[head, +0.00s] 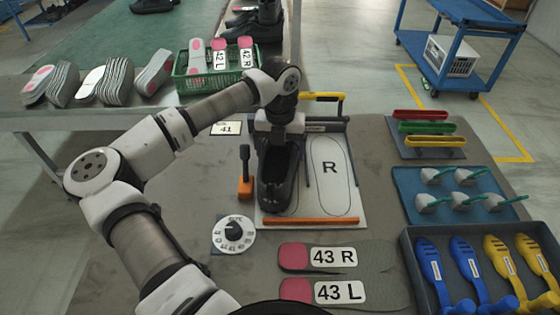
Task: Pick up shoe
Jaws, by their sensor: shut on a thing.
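A black shoe (278,178) rests on, or just above, the left half of a white board (348,205); I cannot tell if it touches. The board's right half shows a sole outline marked R. My gripper (278,135) comes from above at the far end of the shoe and is shut on it. The fingertips are mostly hidden by the wrist and the shoe.
An orange-and-black clamp (246,175) stands left of the board, with a round dial (233,233) below. Insoles marked 43 R (333,257) and 43 L (340,291) lie in front. Right are a blue tray (408,205) and a dark crate (415,262). A green basket (190,85) stands behind.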

